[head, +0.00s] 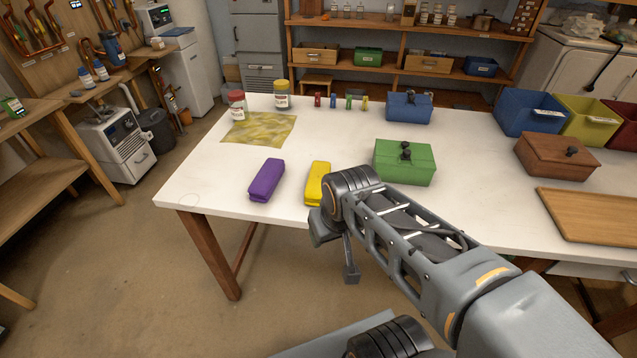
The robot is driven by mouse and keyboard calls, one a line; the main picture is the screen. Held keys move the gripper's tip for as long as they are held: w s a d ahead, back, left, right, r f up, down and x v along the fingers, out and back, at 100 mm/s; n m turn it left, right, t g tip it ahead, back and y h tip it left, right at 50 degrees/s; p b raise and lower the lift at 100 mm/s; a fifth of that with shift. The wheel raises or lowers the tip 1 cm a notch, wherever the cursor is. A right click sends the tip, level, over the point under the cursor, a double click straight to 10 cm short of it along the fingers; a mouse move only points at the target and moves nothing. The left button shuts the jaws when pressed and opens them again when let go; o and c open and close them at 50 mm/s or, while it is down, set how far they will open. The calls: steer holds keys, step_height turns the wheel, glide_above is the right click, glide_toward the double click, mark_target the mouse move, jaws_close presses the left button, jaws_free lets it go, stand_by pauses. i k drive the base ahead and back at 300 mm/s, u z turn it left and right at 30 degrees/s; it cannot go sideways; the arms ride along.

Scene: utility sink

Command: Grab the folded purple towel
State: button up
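The folded purple towel (266,180) appears as a long purple block with rounded edges. It lies near the front left edge of the white table (190,187). A similar yellow block (318,183) lies just to its right. My gripper (345,258) hangs at the end of my arm in front of the table edge, to the right of and nearer than the purple towel. It is apart from the towel. My wrist hides most of the gripper, so its opening is unclear, and nothing shows held in it.
A green box (403,163) stands right of the yellow block, with a blue box (408,107) behind. A patterned cloth (258,129), two jars and several small coloured items lie further back. A brown box (555,157) and wooden tray (590,213) are right. Table left of the towel is clear.

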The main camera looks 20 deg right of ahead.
mark_target(261, 188)
steer(key=u, duration=2.3)
steer(key=i, duration=2)
steer(key=z, duration=3.05)
